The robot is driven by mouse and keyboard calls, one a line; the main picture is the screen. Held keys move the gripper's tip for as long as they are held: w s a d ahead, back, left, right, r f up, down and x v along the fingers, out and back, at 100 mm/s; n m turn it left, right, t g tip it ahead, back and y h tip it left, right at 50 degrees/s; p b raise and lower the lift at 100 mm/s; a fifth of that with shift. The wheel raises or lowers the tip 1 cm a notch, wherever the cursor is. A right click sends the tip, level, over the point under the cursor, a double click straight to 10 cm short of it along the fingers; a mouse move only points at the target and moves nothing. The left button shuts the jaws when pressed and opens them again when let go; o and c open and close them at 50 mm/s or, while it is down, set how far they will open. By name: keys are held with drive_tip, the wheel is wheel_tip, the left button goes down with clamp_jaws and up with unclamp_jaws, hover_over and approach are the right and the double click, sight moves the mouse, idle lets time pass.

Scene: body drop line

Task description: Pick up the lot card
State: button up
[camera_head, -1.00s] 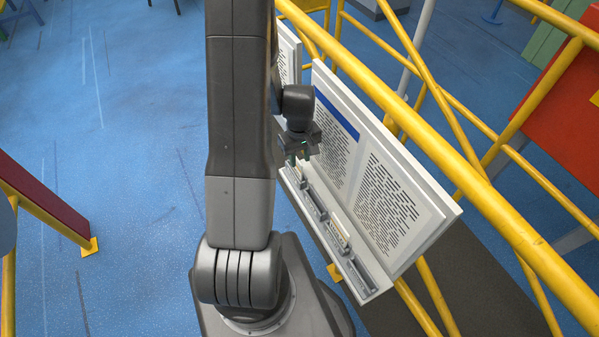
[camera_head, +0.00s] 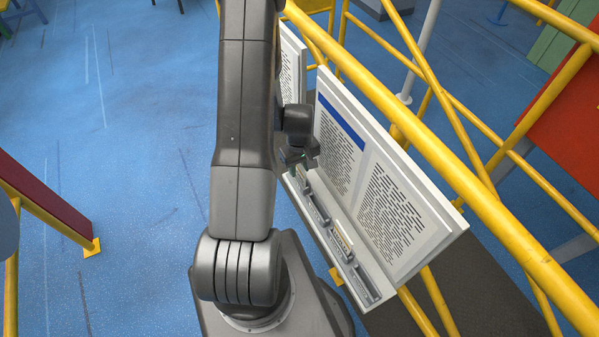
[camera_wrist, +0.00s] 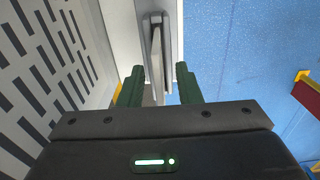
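The lot card (camera_wrist: 157,66) appears as a thin pale plate, seen nearly edge-on in the wrist view, standing in a grey holder (camera_wrist: 168,32) on the white ledge. My gripper (camera_wrist: 160,80) is open, its two green fingers apart. The card's near end lies between the fingertips, with a gap to each finger; I cannot see any contact. In the head view my gripper (camera_head: 300,162) is at the ledge, in front of the printed board, and hides most of the card there.
The white board (camera_head: 392,215) with printed text rises close beside my gripper. Another pale card (camera_head: 343,238) stands in a holder farther along the ledge (camera_head: 352,283). Yellow rails (camera_head: 455,165) run behind the board. Blue floor (camera_head: 130,180) is open to the left.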

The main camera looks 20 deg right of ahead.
clamp_jaws()
drive_tip(key=shift+r, duration=0.1)
